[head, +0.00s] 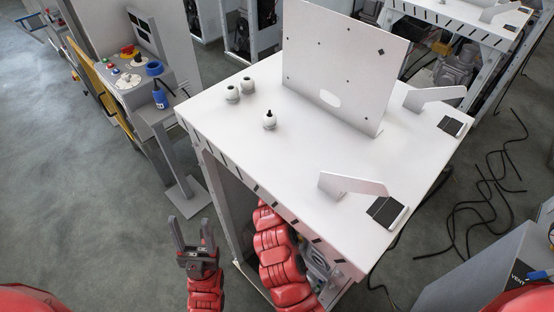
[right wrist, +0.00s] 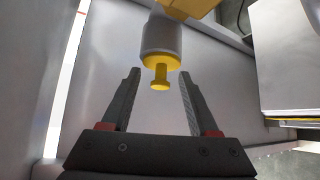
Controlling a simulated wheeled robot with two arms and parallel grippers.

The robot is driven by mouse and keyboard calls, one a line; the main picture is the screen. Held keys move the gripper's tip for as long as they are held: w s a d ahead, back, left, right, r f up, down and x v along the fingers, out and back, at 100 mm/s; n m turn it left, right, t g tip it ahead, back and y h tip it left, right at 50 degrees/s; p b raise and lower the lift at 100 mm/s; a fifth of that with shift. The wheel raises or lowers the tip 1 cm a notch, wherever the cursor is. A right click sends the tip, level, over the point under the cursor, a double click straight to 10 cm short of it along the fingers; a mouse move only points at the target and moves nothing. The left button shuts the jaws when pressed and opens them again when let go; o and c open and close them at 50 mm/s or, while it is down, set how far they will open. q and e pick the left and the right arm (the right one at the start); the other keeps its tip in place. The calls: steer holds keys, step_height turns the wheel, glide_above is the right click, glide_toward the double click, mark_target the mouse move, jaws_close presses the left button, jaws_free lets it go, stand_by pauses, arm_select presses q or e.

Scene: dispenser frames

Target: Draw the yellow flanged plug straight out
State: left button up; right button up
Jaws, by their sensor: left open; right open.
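In the right wrist view, the yellow flanged plug (right wrist: 160,78) points out of the end of a grey cylinder (right wrist: 161,36). It has a round flange against the cylinder and a short stem with a wider end. My right gripper (right wrist: 159,76) is open, with one finger on each side of the plug's stem in the picture. Gaps show on both sides, and the jaws hold nothing. The plug and the right gripper do not show in the head view. My left gripper (head: 192,238) is open and empty, low in front of the white table (head: 230,133).
Small white round pieces (head: 269,121) stand on the table, near an upright white panel (head: 340,60). A yellow part (right wrist: 188,8) sits above the cylinder. A grey panel (right wrist: 112,45) lies behind the right fingers. A control console (head: 135,75) stands at left.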

jaws_close()
stand_by(0.3)
steer(key=s+a+b, duration=0.2)
steer(key=s+a, duration=0.2)
steer(key=shift+s+a, duration=0.3)
steer(key=shift+s, duration=0.05)
stand_by(0.7)
